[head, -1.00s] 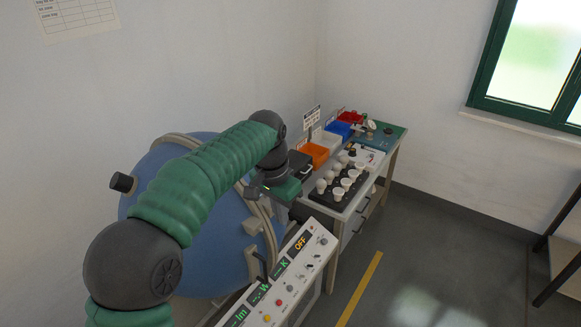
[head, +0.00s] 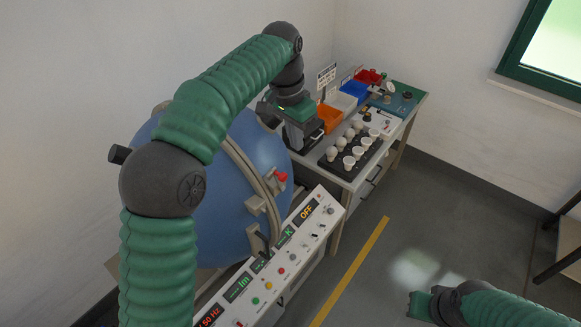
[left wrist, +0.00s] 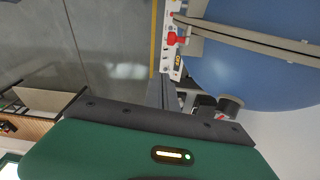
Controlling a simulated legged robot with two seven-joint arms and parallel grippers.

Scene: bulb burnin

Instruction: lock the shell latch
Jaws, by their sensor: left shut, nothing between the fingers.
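The large blue sphere shell (head: 215,200) stands at the left, with a beige rim band (head: 240,160) around it. A red latch handle (head: 280,177) shows on the near right side of the band. It also shows in the left wrist view (left wrist: 178,39), beside the shell (left wrist: 250,60). I cannot tell whether the latch is locked. My left gripper (head: 306,141) is shut and empty, above and right of the handle and apart from it. My right gripper (head: 420,304) is at the bottom right, over the floor; its jaw state is unclear.
A control panel (head: 283,262) with displays and knobs stands in front of the shell. Behind it, a bench holds a black tray of white bulbs (head: 350,162), an orange bin (head: 329,118) and a blue bin (head: 354,90). Floor (head: 440,220) at the right is open.

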